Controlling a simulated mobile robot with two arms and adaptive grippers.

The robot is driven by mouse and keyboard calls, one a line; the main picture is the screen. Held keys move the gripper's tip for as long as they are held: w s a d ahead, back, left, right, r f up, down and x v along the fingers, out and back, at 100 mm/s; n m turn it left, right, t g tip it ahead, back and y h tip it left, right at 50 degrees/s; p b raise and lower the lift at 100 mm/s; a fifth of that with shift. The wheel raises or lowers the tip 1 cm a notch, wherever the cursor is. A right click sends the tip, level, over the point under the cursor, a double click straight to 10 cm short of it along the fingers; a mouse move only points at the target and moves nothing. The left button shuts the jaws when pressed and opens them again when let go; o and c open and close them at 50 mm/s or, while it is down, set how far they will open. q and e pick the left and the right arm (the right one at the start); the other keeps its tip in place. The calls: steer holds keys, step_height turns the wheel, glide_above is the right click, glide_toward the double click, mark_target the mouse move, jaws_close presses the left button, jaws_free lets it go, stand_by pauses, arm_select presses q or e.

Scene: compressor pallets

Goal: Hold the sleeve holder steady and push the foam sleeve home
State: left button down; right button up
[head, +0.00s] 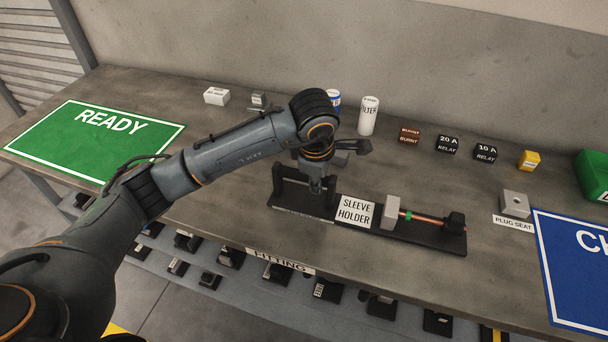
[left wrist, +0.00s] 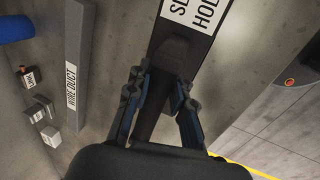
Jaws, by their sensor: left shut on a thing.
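The sleeve holder (head: 425,241) is a long black base with a white SLEEVE HOLDER label, lying on the bench. A black upright handle stands at its left end. My left gripper (head: 316,186) comes down on this handle and is shut on it; the left wrist view shows my fingers (left wrist: 158,88) on either side of the black handle. A pale grey block (head: 390,212), which looks like the foam sleeve, sits right of the label, at the left end of a copper rod (head: 425,219) with a green mark. The rod's right end meets a black block (head: 455,222). My right gripper is not in view.
A white filter can (head: 369,115), relay blocks (head: 447,144) and a yellow block (head: 528,160) stand behind the holder. The plug seat (head: 514,204) is to the right. A green READY mat (head: 95,138) lies left. The wire duct (left wrist: 74,75) shows beside my gripper.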

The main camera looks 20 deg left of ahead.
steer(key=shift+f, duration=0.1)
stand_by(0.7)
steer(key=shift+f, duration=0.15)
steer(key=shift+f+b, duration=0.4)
steer(key=shift+b, duration=0.25)
stand_by(0.9)
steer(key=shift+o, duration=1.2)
